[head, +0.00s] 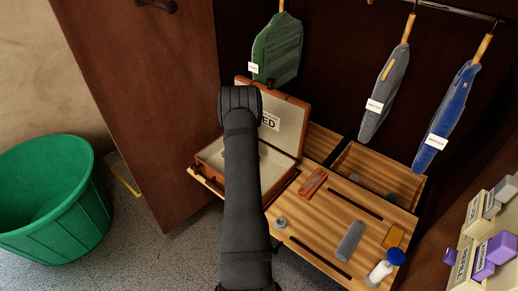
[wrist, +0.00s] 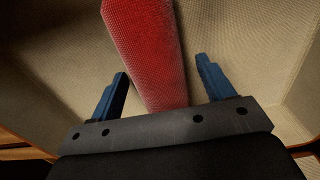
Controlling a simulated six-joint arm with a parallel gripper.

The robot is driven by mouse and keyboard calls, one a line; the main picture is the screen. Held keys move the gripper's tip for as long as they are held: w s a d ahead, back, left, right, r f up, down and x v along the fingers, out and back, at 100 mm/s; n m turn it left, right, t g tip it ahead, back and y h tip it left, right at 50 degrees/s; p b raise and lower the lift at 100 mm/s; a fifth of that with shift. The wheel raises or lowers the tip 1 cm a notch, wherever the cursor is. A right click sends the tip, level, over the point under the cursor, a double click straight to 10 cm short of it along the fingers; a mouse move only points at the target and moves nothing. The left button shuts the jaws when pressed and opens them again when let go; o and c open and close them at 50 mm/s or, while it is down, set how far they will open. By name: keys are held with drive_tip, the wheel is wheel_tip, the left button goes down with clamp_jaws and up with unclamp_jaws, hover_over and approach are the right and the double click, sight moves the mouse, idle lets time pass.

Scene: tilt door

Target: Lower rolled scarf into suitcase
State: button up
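The open brown suitcase (head: 288,130) has a beige lining. Its lid stands up at the back with a label partly hidden by my arm, and its tray lies in front. My gripper (wrist: 162,66) is over the tray, its tip hidden behind my arm in the head view. In the wrist view its two blue fingers are spread apart. A red textured roll, apparently the rolled scarf (wrist: 150,40), lies between them against the beige lining (wrist: 50,60). Gaps show between the roll and both fingers. The scarf is hidden in the head view.
The suitcase rests on a slatted wooden shelf (head: 330,215) holding a red item (head: 312,182), a grey block (head: 350,241) and a white bottle (head: 379,272). Paddle-shaped items hang behind. A green bin (head: 55,215) stands left, beyond the brown door (head: 150,100).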

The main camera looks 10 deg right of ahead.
drive_tip(key=shift+r, duration=0.1)
wheel_tip(320, 180, up, 17)
drive_tip(key=shift+r, duration=0.15)
idle(0.4)
wheel_tip(320, 180, down, 18)
drive_tip(key=shift+r, duration=0.3)
idle(0.5)
drive_tip(key=shift+r, duration=0.1)
